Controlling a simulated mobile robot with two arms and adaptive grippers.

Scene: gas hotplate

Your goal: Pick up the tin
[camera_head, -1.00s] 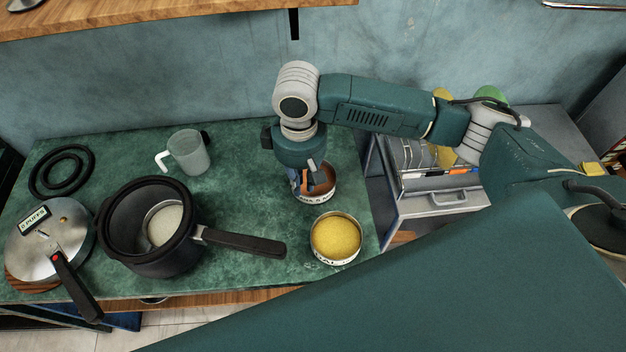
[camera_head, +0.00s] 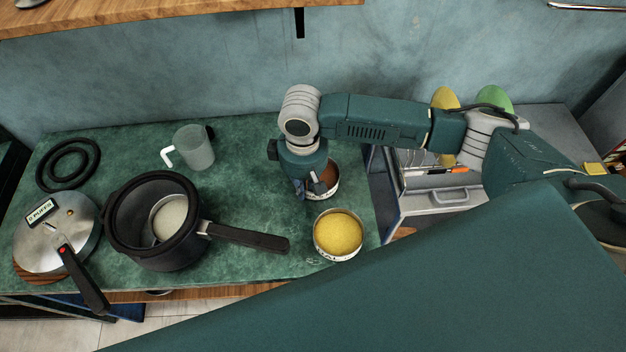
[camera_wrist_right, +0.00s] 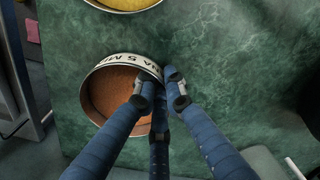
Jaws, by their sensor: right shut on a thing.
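A round tin with reddish-brown contents (camera_head: 331,178) stands on the green worktop, partly hidden behind my right gripper in the head view. The right wrist view shows the tin (camera_wrist_right: 105,92) with its lettered white band. My right gripper (camera_head: 311,191) is shut on the tin's wall at the rim. In the right wrist view its fingers (camera_wrist_right: 160,88) straddle the wall, one reaching inside the rim and others outside. A second tin with yellow contents (camera_head: 338,233) stands in front of it, apart from the gripper. My left gripper is not in view.
A black pot (camera_head: 130,245) with a long handle stands left of the tins. An open dishwasher (camera_head: 440,198) is right of the worktop.

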